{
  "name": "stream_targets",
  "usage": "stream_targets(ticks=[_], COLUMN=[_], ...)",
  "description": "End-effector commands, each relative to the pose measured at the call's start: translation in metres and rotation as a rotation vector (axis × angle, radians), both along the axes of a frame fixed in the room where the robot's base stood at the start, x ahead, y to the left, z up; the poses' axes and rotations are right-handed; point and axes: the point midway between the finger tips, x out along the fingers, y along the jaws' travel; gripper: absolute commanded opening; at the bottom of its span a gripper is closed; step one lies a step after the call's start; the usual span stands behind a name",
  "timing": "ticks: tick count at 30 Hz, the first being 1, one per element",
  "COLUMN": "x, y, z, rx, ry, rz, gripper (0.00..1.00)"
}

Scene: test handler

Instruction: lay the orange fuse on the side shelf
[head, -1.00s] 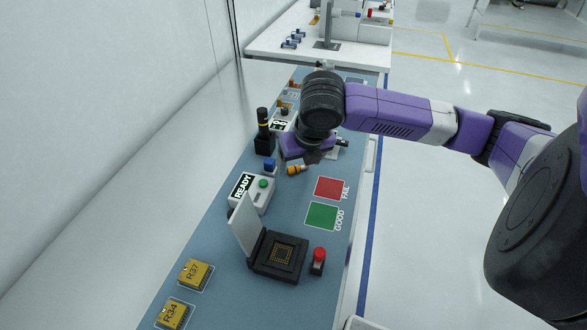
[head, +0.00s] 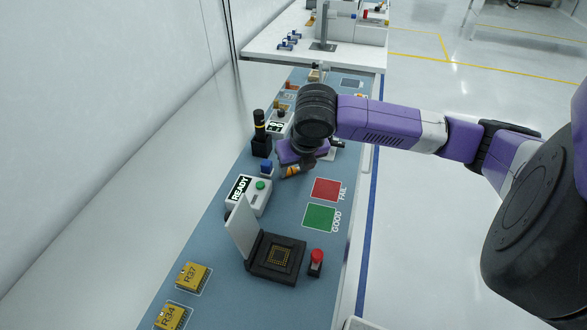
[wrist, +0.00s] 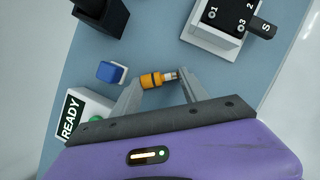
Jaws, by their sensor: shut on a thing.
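The orange fuse (wrist: 152,80), with a dark band and a metal end, lies between the fingertips of my gripper (wrist: 158,84) in the wrist view. My gripper is shut on it. In the head view the fuse (head: 291,170) shows just below my gripper (head: 297,167), over the blue-grey bench mat. I cannot tell whether it touches the mat. I cannot tell which surface is the side shelf.
A blue block (head: 266,167) and the READY box (head: 247,194) stand close by. A dark post (head: 260,135) is behind them. An open socket (head: 274,258) and a red button (head: 316,259) are nearer. Red FAIL (head: 326,189) and green GOOD (head: 320,217) patches are bare.

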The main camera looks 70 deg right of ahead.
Motion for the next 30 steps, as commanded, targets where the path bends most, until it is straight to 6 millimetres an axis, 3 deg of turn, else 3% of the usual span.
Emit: stream_targets(ticks=[5,11,24,30], x=[0.0,0.0,0.001,0.001], y=[-0.001,-0.001,0.0,0.0], z=[0.007,0.032,0.146,0.182], rx=[-0.001,-0.004,-0.005,-0.003], ry=[-0.001,-0.001,-0.002,-0.001], rz=[0.0,0.002,0.001,0.0], gripper=[0.08,0.08,0.08,0.08])
